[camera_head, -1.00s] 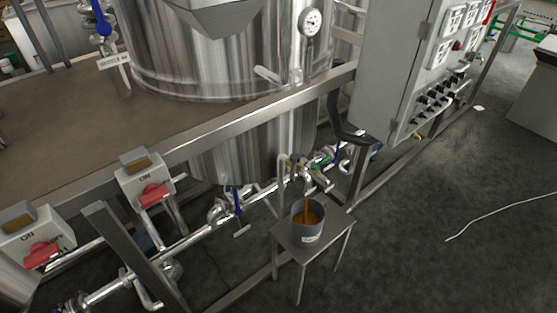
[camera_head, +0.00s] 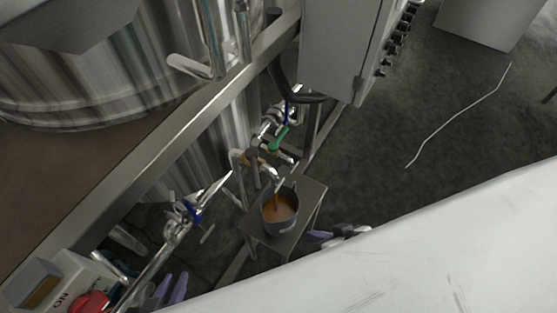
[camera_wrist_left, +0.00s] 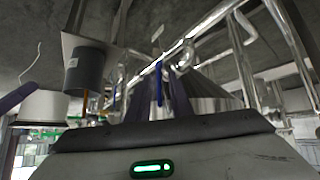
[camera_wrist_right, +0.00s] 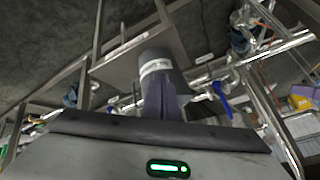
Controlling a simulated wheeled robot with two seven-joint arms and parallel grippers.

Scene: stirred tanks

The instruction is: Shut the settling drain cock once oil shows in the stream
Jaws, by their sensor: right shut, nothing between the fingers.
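A grey pot (camera_head: 281,227) stands on a small stand, holding orange-brown liquid. A thin amber stream (camera_head: 277,199) falls into it from a bent spout (camera_head: 279,181). An orange-brown fitting (camera_head: 258,160) and a green handle (camera_head: 278,138) sit on the pipework behind; I cannot tell which is the settling drain cock. My left gripper (camera_head: 171,288) is open and empty, low at left, its fingers apart in the left wrist view (camera_wrist_left: 158,98). My right gripper (camera_head: 318,237) is shut and empty, right of the pot. The pot shows behind its fingers in the right wrist view (camera_wrist_right: 155,66).
The stand's top (camera_head: 312,192) has bare room right of the pot. A blue-handled valve (camera_head: 193,212) is on the pipe to the left. A steel frame rail (camera_head: 185,130) runs above the pipework. A control cabinet (camera_head: 335,45) stands behind. The floor at right is mostly clear.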

